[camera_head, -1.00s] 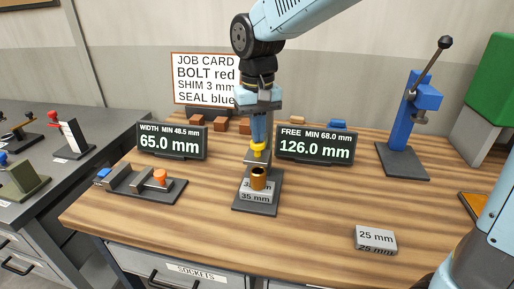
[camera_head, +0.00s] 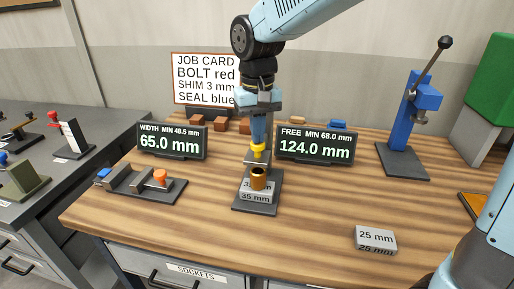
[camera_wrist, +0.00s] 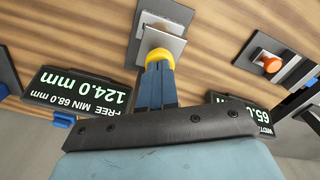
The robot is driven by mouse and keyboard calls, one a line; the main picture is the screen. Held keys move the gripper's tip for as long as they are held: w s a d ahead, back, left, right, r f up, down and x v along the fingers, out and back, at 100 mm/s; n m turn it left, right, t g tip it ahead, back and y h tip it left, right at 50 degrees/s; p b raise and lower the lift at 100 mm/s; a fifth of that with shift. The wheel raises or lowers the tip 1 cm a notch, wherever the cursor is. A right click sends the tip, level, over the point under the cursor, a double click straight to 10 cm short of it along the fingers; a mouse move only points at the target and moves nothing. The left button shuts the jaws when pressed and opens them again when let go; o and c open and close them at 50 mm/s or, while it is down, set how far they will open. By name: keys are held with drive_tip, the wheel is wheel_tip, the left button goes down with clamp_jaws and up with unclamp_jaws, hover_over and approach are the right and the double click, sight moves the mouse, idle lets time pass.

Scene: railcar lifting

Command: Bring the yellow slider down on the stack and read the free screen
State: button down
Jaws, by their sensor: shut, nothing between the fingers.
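The yellow slider (camera_head: 258,151) is just above the stack in the head view. Whether slider and cylinder touch I cannot tell. My gripper (camera_head: 259,138) points down, blue fingers shut and empty, their tips meeting the slider from above. The free screen (camera_head: 315,147) reads FREE MIN 68.0 mm and 124.0 mm.
The width screen (camera_head: 172,142) reads 65.0 mm, MIN 48.5. A job card (camera_head: 205,80) stands behind. A grey fixture (camera_head: 142,186) with an orange knob is left, a 25 mm block (camera_head: 375,239) front right, a blue lever press (camera_head: 412,110) back right.

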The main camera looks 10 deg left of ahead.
drive_tip(key=shift+f, duration=1.7)
drive_tip(key=shift+r, duration=0.1)
drive_tip(key=shift+r, duration=4.9)
drive_tip(key=shift+d, duration=0.1)
drive_tip(key=s+d+m+t, duration=0.1)
drive_tip(key=s+d+t, duration=0.1)
drive_tip(key=d, duration=0.8)
drive_tip(key=s+d+m+t, duration=0.1)
drive_tip(key=s+d, duration=0.4)
drive_tip(key=d, duration=0.5)
drive_tip(key=s+d+m+t, duration=0.2)
drive_tip(key=s+d+m, duration=0.1)
drive_tip(key=d, duration=0.7)
drive_tip(key=shift+s+d+f+t, duration=0.25)
drive_tip(key=shift+s+f+t, duration=0.05)
drive_tip(key=shift+s+f, duration=0.15)
